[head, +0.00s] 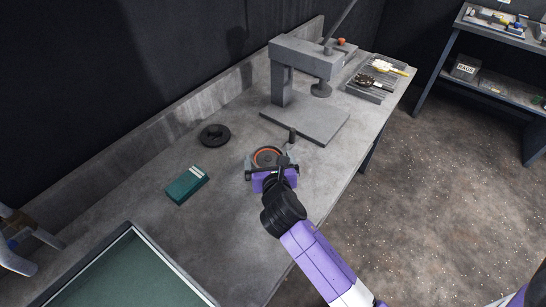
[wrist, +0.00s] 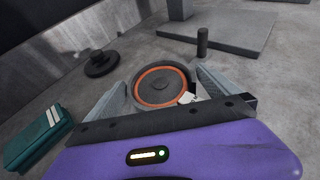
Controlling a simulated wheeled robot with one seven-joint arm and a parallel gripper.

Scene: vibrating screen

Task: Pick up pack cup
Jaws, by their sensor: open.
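The pack cup, as I take it, is a round dark grey cup (head: 268,156) with an orange-red ring inside its rim. It stands on the grey bench. In the wrist view the cup (wrist: 161,86) lies between the two fingers of my gripper (wrist: 163,97). In the head view my gripper (head: 270,165) is at the cup, with its fingers open on either side. I cannot tell whether the fingers touch the cup. A small pale piece (wrist: 187,98) shows at the cup's near right edge. The cup's near side is partly hidden by my gripper.
A bench press (head: 305,58) with a flat base plate stands behind the cup, with a short dark post (head: 292,135) nearby. A black disc (head: 215,135) and a green box (head: 187,185) lie to the left. A grey tray (head: 367,91) stands at the far end.

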